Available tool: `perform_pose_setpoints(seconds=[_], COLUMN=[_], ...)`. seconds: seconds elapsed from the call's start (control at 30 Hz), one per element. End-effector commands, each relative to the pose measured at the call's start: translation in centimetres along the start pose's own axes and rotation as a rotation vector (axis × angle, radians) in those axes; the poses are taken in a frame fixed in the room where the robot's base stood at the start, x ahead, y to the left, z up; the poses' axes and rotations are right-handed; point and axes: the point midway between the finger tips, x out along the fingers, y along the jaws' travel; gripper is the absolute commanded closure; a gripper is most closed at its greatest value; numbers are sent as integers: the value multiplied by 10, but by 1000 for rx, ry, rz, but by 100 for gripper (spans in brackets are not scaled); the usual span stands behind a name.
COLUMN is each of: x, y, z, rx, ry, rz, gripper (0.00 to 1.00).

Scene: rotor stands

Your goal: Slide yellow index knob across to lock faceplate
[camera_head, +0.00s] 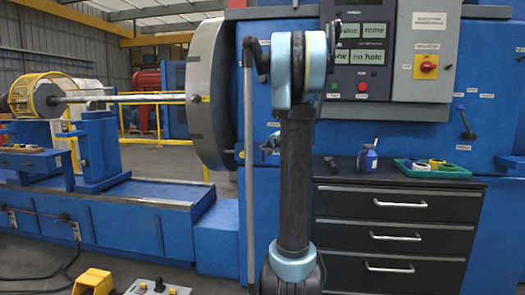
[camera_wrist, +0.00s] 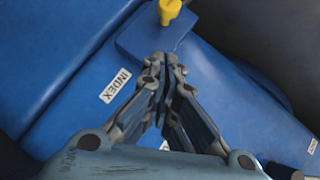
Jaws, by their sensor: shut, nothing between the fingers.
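The yellow index knob (camera_wrist: 170,11) stands on a raised blue block (camera_wrist: 152,38) at the top of the wrist view, its top close to the frame edge. A white INDEX label (camera_wrist: 115,86) is on the blue housing to the left. My gripper (camera_wrist: 165,62) is shut and empty, its fingertips below the knob in the picture and apart from it. The faceplate, a large grey disc (camera_head: 208,95), shows nearly edge-on in the head view, left of my arm. I cannot make out the index knob in the head view; my arm hides part of the housing.
A control panel (camera_head: 405,90) is right of my arm. Below it, a black drawer cabinet (camera_head: 395,235) carries a blue bottle (camera_head: 368,157) and a green tray (camera_head: 432,169). A long steel shaft (camera_head: 125,98) runs left from the disc. A dark curved surface fills the wrist view's upper right.

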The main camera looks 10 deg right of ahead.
Motion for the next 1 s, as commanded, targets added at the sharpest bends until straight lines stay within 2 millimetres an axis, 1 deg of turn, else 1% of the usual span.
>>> perform_pose_setpoints(seconds=[0.1,0.2,0.57,0.67,0.77,0.87,0.9,1.0], x=[-9,-12,-12,-16,-25,-41,-48,-69], y=[0,0,0,0,2,7,11,22], z=[0,0,1,9,31,67,82,120], rx=[0,0,-1,-14,-51,-112,-140,-209], ry=[1,0,-1,-13,-48,-107,-133,-199], rz=[0,0,0,8,31,70,89,139], gripper=[100,100,100,100,100,100,100,100])
